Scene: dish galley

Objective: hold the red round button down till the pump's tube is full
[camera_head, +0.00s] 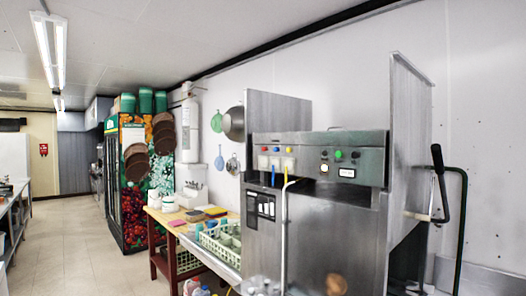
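A steel dish machine (330,225) stands at the centre right, with a control panel (375,160) across its top front. At the panel's left is a small red round button (264,149), beside a blue one (276,149) and a yellow one (289,149). Pale blocks sit below these three. Thin blue (273,178) and yellow (286,177) tubes hang under the panel; I cannot tell how full any tube is. Nothing is seen touching the red button. Neither of my grippers is in view.
Further right on the panel are a green button (338,154), dark knobs and lit labels. A black lever handle (438,172) stands at the machine's right. A green rack (222,240) and sponges are on the table at left. The floor aisle (75,245) is clear.

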